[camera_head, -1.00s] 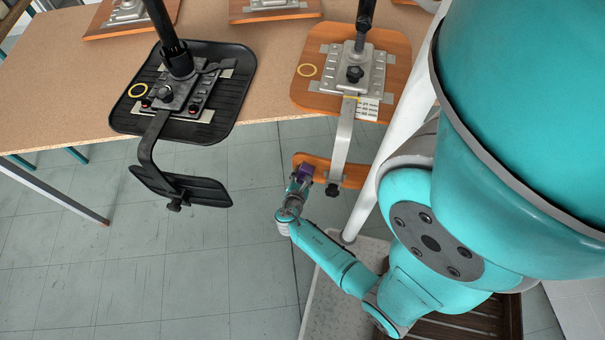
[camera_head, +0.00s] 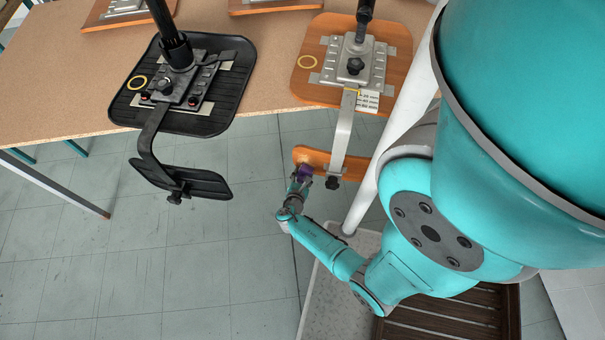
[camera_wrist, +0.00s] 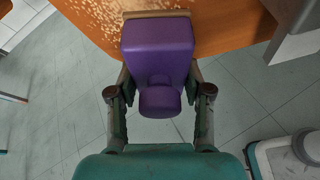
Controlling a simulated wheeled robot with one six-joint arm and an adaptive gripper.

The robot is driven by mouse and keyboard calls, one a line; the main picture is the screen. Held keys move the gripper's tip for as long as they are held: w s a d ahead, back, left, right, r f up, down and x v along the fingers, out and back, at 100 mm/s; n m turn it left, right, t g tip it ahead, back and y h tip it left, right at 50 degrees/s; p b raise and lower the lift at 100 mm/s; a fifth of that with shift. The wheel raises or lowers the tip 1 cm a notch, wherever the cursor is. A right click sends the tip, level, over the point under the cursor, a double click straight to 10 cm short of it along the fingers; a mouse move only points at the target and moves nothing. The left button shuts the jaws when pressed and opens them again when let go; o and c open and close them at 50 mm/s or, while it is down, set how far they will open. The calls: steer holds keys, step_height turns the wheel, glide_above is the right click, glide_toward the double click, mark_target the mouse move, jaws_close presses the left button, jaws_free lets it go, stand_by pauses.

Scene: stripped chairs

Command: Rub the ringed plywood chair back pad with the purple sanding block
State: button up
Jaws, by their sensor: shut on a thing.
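The plywood chair back pad (camera_head: 321,158) hangs below the table edge on a metal bracket. It fills the top of the wrist view (camera_wrist: 225,25), where pale specks cover part of its face left of the block. My gripper (camera_head: 299,184) is shut on the purple sanding block (camera_head: 305,172), near the pad's left end. In the wrist view my gripper (camera_wrist: 160,88) grips the block (camera_wrist: 158,48) from both sides. The block's tan far edge lies over the pad; I cannot tell whether it touches. A yellow ring (camera_head: 306,62) lies on the plywood seat above.
A black chair seat (camera_head: 215,105), also ringed, and its black back pad (camera_head: 210,184) are to the left. The table (camera_head: 60,70) stands behind. A white pole (camera_head: 395,140) rises close right of the pad. Open tiled floor (camera_head: 200,270) is at lower left.

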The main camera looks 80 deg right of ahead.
mark_target(303, 161)
steer(key=shift+w, duration=0.3)
steer(key=shift+d+r, duration=0.1)
steer(key=shift+r, duration=5.25)
steer(key=shift+f, duration=0.1)
steer(key=shift+f, duration=5.25)
steer(key=shift+s, duration=0.1)
steer(key=shift+w+a, duration=0.15)
steer(key=shift+a, duration=1.35)
steer(key=shift+w+a, duration=0.1)
steer(key=shift+a, duration=1.35)
